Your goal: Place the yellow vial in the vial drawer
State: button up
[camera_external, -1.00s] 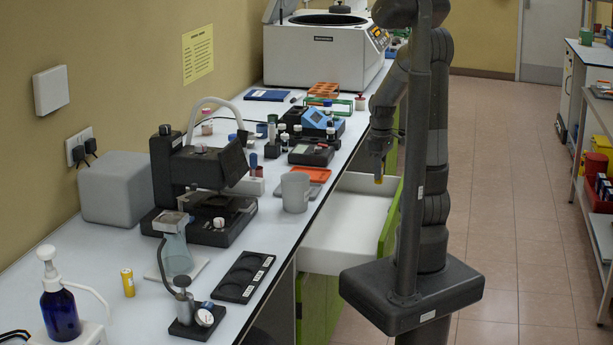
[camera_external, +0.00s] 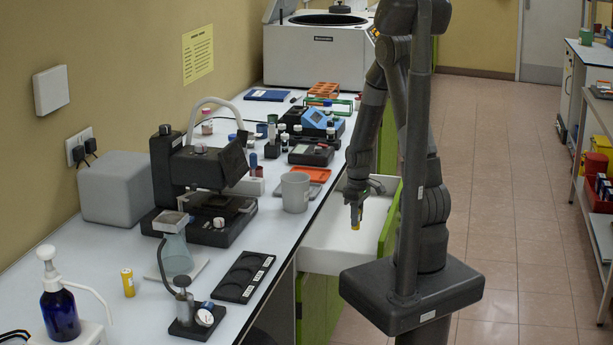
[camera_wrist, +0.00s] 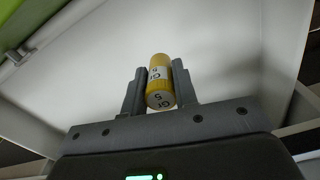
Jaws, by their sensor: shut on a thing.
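My gripper (camera_external: 356,205) is shut on the yellow vial (camera_external: 355,217), which hangs below the fingers over the open drawer. In the wrist view, the vial (camera_wrist: 160,82) sits between the two fingers of my gripper (camera_wrist: 159,85); it is yellow with a white printed label. The drawer (camera_external: 328,253) is pulled out from the bench, white inside with a green front (camera_external: 389,220). Its white floor (camera_wrist: 215,45) fills the wrist view and looks bare where visible. I cannot tell the exact height of the vial above the floor.
Another small yellow vial-like cylinder (camera_external: 128,283) stands on the bench (camera_external: 115,250) at the left. A grey cup (camera_external: 295,193) stands near the bench edge beside the drawer. A microscope (camera_external: 205,195) stands farther left. The drawer walls and green front border the space around the gripper.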

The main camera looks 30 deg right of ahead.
jog(key=a+f, duration=0.1)
jog(key=w+a+f, duration=0.1)
jog(key=a, duration=0.1)
jog(key=w+a+f, duration=0.1)
jog(key=shift+w+a, duration=0.2)
jog(key=shift+f, duration=1.95)
jog(key=shift+f, duration=0.1)
jog(key=o, duration=0.9)
jog(key=shift+o, duration=0.2)
jog(key=s+d+r+m+t, duration=0.1)
jog(key=s+r+m+t, duration=0.1)
jog(key=r, duration=1.2)
jog(key=s+r+m+t, duration=0.1)
jog(key=s+r, duration=0.2)
jog(key=r, duration=1.1)
jog(key=s+d+r+m+t, duration=0.1)
jog(key=s+r+m+t, duration=0.1)
jog(key=s+r, duration=0.7)
jog(key=shift+r+m+t, duration=0.3)
jog(key=shift+r+m, duration=0.15)
jog(key=shift+m, duration=0.45)
